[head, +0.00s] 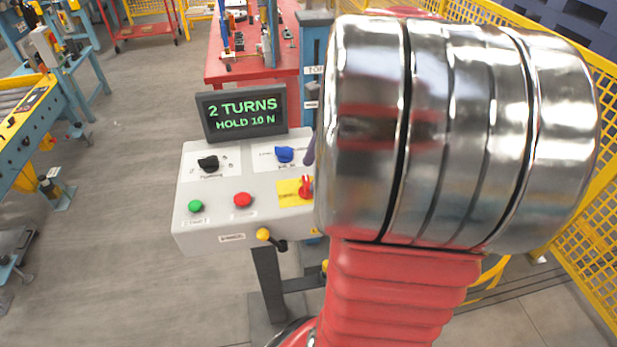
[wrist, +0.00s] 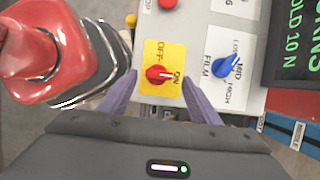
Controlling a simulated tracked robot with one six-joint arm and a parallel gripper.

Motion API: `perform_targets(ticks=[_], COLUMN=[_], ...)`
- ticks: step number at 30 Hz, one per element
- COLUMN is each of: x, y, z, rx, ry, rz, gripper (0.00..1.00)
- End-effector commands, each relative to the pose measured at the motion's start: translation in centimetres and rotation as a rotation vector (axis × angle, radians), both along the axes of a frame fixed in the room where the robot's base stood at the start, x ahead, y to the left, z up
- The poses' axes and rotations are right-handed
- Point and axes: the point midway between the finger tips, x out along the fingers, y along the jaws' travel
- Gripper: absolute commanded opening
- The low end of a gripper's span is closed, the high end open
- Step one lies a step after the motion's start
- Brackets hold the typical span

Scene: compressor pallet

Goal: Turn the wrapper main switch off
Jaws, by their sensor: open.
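The wrapper main switch (head: 306,188) is a red rotary knob on a yellow plate at the right of the grey control panel (head: 215,240). In the wrist view the switch (wrist: 154,74) shows a white mark pointing toward the ON label; the OFF label is also on the plate. My gripper (wrist: 160,77) is open, with one purple finger on each side of the switch in that view. I cannot tell how far the fingertips are from the knob. In the head view my arm hides most of the gripper and the panel's right edge.
A blue selector (head: 284,155), a black selector (head: 208,163), a green button (head: 195,206) and a red button (head: 243,199) share the panel. A display (head: 243,113) reads "2 TURNS HOLD 10 N". A yellow-tipped lever (head: 264,234) sticks out in front. Yellow fencing (head: 585,240) stands right.

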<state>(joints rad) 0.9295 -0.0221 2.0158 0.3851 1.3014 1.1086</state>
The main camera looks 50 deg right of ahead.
Motion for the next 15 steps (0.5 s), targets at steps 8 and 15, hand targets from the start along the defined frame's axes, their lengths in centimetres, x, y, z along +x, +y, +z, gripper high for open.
perform_targets(ticks=[8, 15], x=[0.6, 0.7], y=[1.0, 1.0], z=[-2.8, -3.0], rx=[0.001, -0.001], ry=[0.0, -0.001], rz=[0.0, 0.0], gripper=[0.57, 0.57])
